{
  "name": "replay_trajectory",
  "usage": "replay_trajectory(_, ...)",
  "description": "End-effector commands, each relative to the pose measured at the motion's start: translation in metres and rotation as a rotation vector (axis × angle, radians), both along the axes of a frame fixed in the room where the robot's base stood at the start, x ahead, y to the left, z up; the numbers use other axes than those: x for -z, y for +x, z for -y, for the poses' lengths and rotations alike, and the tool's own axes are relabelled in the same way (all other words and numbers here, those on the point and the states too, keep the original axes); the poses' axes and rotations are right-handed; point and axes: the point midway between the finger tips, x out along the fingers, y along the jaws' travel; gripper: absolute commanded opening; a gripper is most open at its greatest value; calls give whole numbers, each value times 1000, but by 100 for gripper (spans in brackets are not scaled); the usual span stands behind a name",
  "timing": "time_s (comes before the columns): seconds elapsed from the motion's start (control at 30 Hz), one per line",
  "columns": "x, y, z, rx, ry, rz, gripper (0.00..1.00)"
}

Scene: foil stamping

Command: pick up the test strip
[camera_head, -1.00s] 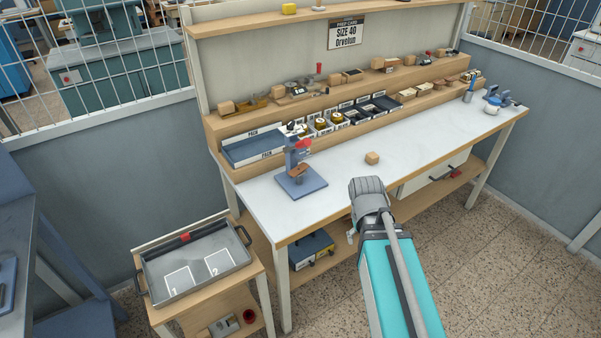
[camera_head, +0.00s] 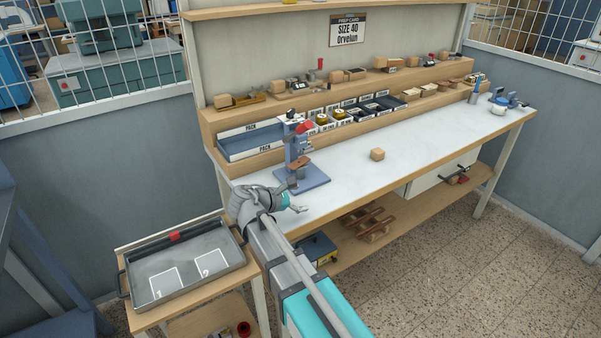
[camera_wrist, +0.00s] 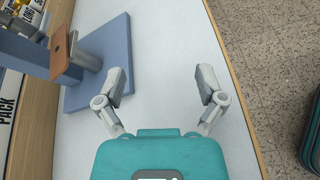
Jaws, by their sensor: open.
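A brown strip-like piece (camera_head: 299,164), which looks like the test strip, sits on the blue press (camera_head: 304,181) at the left part of the white bench top. In the wrist view the brown piece (camera_wrist: 62,52) is at the upper left, held out above the blue base plate (camera_wrist: 97,64). My gripper (camera_head: 298,203) is over the bench's front left edge, in front of the press. In the wrist view my gripper (camera_wrist: 160,84) has its fingers wide apart with only bare bench between them. It is to the right of the press and touches nothing.
PACK trays (camera_head: 245,143) and bins stand behind the press. A side cart holds a grey tray (camera_head: 160,290) marked 1 and 2.

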Motion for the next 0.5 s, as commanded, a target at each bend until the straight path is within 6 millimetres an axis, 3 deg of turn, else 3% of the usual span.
replay_trajectory(0.03,5,5,-21,-50,-69,-8,89)
replay_trajectory(0.2,-6,9,-79,-185,-318,-32,89)
replay_trajectory(0.33,-14,7,-113,-245,-461,-42,89)
replay_trajectory(0.5,-21,4,-135,-279,-558,-48,89)
